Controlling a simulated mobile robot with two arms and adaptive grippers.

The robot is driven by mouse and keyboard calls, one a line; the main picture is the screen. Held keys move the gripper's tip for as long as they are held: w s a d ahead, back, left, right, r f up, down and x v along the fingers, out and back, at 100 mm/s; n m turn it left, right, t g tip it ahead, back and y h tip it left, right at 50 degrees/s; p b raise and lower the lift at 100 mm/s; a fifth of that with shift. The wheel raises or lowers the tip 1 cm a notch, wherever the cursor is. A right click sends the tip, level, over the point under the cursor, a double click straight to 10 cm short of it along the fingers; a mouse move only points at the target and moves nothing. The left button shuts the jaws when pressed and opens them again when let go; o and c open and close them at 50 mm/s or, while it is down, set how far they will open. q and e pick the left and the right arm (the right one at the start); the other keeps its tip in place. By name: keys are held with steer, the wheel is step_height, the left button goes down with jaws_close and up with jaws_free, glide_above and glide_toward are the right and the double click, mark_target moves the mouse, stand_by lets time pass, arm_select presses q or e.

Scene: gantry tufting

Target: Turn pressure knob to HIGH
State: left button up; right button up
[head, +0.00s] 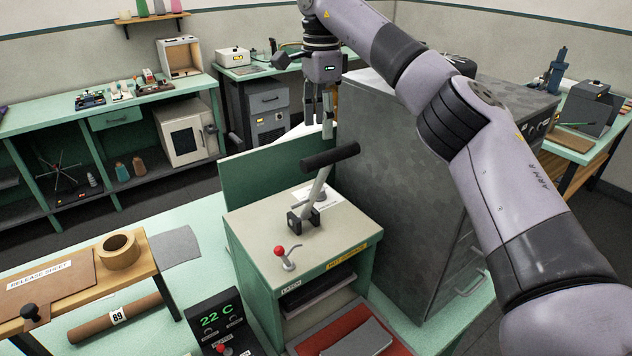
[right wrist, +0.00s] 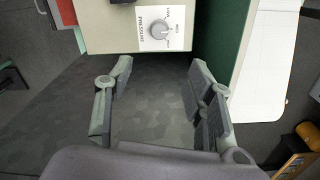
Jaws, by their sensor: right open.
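The pressure knob (right wrist: 159,29) is a round grey dial on a white label marked PRESSURE, on top of the beige press housing (right wrist: 115,28). Its small setting words are too blurred to read surely, so I cannot tell its setting. In the head view the knob (head: 322,194) is partly hidden behind the press lever (head: 318,185). My right gripper (head: 318,128) points down behind the press, above and beyond the knob. In the right wrist view its open, empty fingers (right wrist: 160,68) stand apart, with the knob ahead of the gap, not touched. My left gripper is not in view.
The black-handled lever rises close to the knob. A red-tipped latch (head: 286,258) stands at the housing's front left. A green panel (head: 270,170) stands behind the press, and a tall grey cabinet (head: 410,190) stands to its right. A temperature box (head: 222,322) reads 22 C.

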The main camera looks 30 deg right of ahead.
steer(key=f, duration=0.2)
steer(key=f+p, duration=0.1)
steer(key=f, duration=0.4)
steer(key=shift+s+a, duration=0.25)
steer(key=shift+a, duration=0.1)
step_height(320, 180, down, 7)
steer(key=p, duration=0.3)
steer(key=shift+f, duration=0.2)
steer(key=shift+w+d+f, duration=0.1)
steer(key=shift+f, duration=0.6)
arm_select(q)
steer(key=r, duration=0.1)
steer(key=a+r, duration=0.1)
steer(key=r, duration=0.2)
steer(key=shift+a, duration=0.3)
arm_select(e)
steer(key=shift+c, duration=0.4)
steer(key=shift+c, duration=1.3)
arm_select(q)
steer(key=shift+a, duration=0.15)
arm_select(e)
steer(key=c, duration=0.8)
